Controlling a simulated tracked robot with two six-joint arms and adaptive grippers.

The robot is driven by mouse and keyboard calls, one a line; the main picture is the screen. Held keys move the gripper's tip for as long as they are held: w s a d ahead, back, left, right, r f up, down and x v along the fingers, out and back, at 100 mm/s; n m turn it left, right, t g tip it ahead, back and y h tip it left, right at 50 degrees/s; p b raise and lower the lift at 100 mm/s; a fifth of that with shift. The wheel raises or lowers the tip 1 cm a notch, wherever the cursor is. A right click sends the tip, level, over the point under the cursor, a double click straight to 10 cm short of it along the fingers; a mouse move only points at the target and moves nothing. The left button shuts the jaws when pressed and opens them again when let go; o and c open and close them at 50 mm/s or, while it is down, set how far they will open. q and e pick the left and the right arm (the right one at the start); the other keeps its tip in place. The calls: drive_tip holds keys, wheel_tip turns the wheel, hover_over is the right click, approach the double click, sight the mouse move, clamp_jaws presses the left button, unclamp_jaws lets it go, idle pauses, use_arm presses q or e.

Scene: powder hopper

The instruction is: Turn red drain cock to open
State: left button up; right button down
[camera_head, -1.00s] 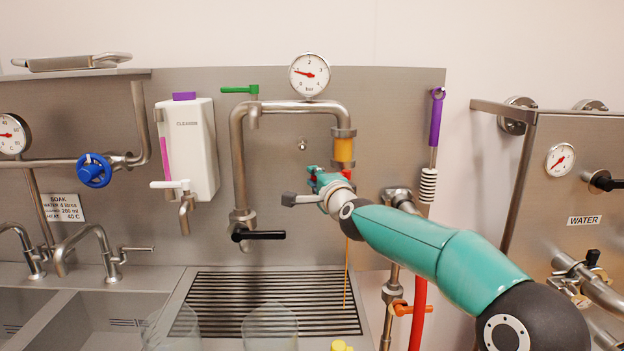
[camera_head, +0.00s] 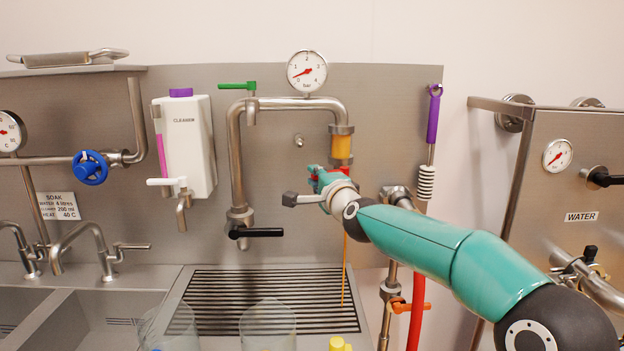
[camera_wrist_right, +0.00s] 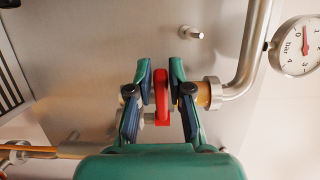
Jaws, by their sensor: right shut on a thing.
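The red drain cock's handle (camera_wrist_right: 161,97) shows in the right wrist view between the two green fingers of my right gripper (camera_wrist_right: 161,82), beside the amber sight glass (camera_wrist_right: 203,95). The gripper is shut on it. A thin orange stream (camera_head: 343,270) falls from below the gripper toward the slatted drain grate (camera_head: 215,300). The pressure gauge (camera_head: 306,71) reads near the low end. My left gripper is out of view.
A black lever (camera_head: 256,232) and a green lever (camera_head: 238,86) sit on the bent pipe. Clear beakers (camera_head: 268,325) stand at the front. A red hose (camera_head: 416,310) and an orange lever (camera_head: 408,306) are at right, below my right arm.

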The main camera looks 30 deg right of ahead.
drive_tip(key=shift+s+d+f+b, duration=0.1)
drive_tip(key=shift+s+f+b, duration=0.1)
drive_tip(key=shift+s, duration=0.25)
drive_tip(key=shift+s+d+f+b, duration=0.1)
drive_tip(key=shift+s+b, duration=0.05)
drive_tip(key=shift+s, duration=0.25)
drive_tip(key=shift+s+d+b, duration=0.2)
drive_tip(key=shift+s+b, duration=0.35)
drive_tip(key=shift+s, duration=0.3)
